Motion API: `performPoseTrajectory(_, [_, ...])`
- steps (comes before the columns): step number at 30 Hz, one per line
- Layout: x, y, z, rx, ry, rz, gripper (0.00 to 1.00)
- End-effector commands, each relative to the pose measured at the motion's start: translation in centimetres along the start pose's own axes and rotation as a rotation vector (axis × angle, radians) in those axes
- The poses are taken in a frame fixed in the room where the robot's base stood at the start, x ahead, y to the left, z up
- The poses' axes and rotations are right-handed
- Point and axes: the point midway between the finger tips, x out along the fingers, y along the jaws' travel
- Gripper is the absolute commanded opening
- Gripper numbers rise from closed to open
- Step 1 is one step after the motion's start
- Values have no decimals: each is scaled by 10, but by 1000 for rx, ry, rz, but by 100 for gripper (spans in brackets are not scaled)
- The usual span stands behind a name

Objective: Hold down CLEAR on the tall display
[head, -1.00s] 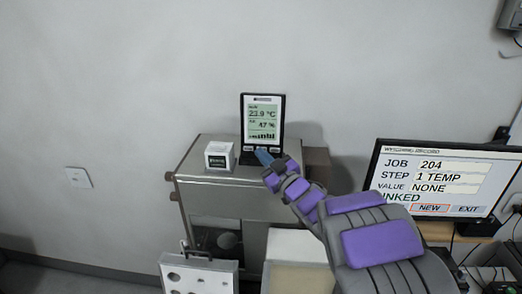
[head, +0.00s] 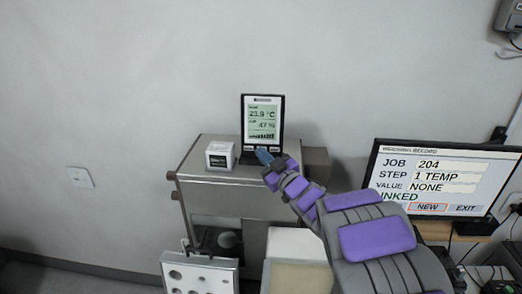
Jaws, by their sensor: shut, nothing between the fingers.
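The tall display (head: 262,122) stands upright on a grey metal cabinet, its screen reading 23.9 °C and 47 %. A row of small buttons runs along its lower edge; their labels are too small to read. My gripper (head: 262,155) is shut and empty, its blue tip at the lower edge of the display, near the buttons. The tip hides part of that edge, and I cannot tell whether it touches a button. My arm reaches in from the lower right.
A small white cube device (head: 220,155) sits left of the display on the cabinet (head: 200,185). A brown box (head: 316,160) is just right of my gripper. A monitor (head: 440,180) at the right reads JOB 204, STEP 1 TEMP, VALUE NONE. A white panel with holes (head: 215,268) stands in front.

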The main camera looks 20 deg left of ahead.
Motion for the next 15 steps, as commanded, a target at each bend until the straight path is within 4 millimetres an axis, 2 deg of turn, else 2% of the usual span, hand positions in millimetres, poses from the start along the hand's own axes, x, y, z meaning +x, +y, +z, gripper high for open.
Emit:
performPoseTrajectory(1, [2, 7, -8, -10, 17, 12, 0])
performPoseTrajectory(15, [7, 14, -6, -13, 23, 16, 0])
